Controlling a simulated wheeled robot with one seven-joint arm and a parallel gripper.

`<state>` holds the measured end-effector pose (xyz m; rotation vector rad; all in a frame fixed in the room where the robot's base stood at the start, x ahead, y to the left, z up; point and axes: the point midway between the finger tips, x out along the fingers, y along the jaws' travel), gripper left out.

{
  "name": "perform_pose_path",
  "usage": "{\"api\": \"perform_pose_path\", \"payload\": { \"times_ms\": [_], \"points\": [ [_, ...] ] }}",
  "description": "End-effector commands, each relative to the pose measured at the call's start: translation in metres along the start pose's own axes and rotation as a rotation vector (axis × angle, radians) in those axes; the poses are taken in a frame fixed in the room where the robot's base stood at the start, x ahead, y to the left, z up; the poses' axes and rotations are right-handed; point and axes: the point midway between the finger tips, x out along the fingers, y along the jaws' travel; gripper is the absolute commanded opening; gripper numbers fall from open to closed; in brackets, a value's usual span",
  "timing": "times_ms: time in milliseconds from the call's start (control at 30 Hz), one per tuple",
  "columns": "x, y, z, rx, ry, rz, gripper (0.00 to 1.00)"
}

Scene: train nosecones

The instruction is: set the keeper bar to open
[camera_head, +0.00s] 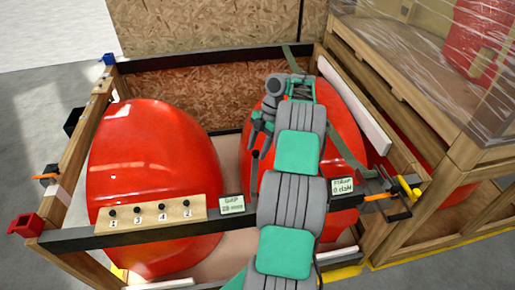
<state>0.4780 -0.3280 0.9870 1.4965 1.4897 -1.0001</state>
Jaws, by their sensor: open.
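No part is marked as the keeper bar, so I cannot tell for certain which one it is. A dark bar (130,235) runs across the near side of the wooden crate, in front of two red nosecones. An orange-handled piece with a dark crank (391,207) sits at its right end, beside a yellow part (409,188). A red block (27,225) is at its left end. My gripper (258,142) is open and appears empty, above the inner side of the right nosecone (330,125). It is well apart from the dark bar. My arm hides the bar's middle.
The left nosecone (150,175) fills the crate's left half. A wooden strip with several numbered black knobs (150,217) and a label plate (232,204) stand along the front. Another wrapped crate (430,75) stands close on the right. Open floor (35,120) lies left.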

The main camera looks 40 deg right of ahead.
Motion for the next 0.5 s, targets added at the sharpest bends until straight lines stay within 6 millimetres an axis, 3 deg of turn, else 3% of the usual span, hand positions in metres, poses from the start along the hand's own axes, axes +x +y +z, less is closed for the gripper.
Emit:
{"api": "perform_pose_path", "payload": {
  "times_ms": [400, 500],
  "points": [
    [-0.029, 0.0, -0.012, -0.001, 0.0, -0.001, 0.48],
    [-0.037, -0.01, -0.022, -0.001, -0.003, 0.001, 0.48]
  ]
}}
